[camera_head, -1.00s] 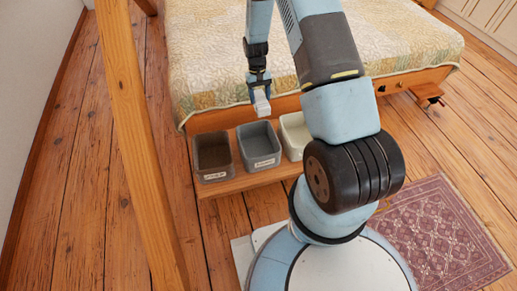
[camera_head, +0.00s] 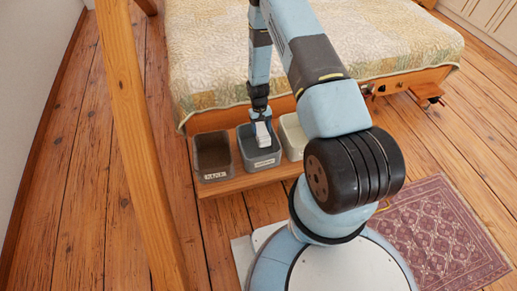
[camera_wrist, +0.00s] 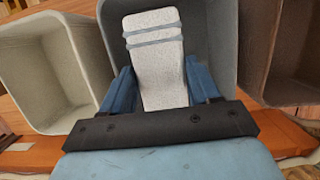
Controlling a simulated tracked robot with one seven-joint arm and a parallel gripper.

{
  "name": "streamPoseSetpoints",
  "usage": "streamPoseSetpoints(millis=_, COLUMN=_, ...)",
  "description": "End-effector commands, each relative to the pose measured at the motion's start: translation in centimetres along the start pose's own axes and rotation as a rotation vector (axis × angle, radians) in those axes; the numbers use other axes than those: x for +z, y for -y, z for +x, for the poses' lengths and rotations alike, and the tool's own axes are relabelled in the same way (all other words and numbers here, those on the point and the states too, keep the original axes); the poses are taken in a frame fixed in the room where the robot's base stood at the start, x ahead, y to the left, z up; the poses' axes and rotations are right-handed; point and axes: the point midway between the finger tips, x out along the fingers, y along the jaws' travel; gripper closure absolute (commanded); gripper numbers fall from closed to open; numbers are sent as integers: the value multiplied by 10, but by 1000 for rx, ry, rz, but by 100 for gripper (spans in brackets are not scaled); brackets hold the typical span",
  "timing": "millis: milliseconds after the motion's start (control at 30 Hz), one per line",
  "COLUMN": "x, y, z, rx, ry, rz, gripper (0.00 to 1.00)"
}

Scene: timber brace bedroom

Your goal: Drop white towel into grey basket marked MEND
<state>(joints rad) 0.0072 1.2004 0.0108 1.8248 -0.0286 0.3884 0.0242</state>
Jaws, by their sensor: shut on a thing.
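The white towel (camera_wrist: 158,60), a folded pale bundle with blue-grey bands, is held between the blue fingers of my gripper (camera_wrist: 158,90). In the head view the towel (camera_head: 263,135) hangs below my gripper (camera_head: 261,122), over or within the mouth of the middle grey basket (camera_head: 264,159). That basket carries a label too small to read. In the wrist view the grey basket (camera_wrist: 222,25) surrounds the towel on the far side and both sides. I cannot tell how deep the towel reaches.
A dark brown basket (camera_head: 212,176) stands left of the grey one and a cream basket (camera_head: 291,135) right of it, all on a low wooden bench (camera_head: 235,184) by the bed (camera_head: 210,60). A timber post (camera_head: 140,140) rises at left.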

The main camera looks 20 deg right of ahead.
Motion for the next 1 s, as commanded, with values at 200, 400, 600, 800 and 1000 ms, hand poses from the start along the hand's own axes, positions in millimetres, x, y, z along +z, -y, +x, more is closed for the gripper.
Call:
streamPoseSetpoints(millis=200, x=-5, y=0, z=16, rx=0, ry=0, rz=0, gripper=73)
streamPoseSetpoints(millis=400, x=-6, y=0, z=21, rx=0, ry=-1, rz=1, gripper=73)
streamPoseSetpoints(millis=600, x=-6, y=-1, z=21, rx=0, ry=-1, rz=2, gripper=73)
streamPoseSetpoints(millis=800, x=-6, y=-1, z=21, rx=0, ry=-1, rz=2, gripper=22)
streamPoseSetpoints(millis=1000, x=-6, y=-1, z=21, rx=0, ry=-1, rz=2, gripper=9)
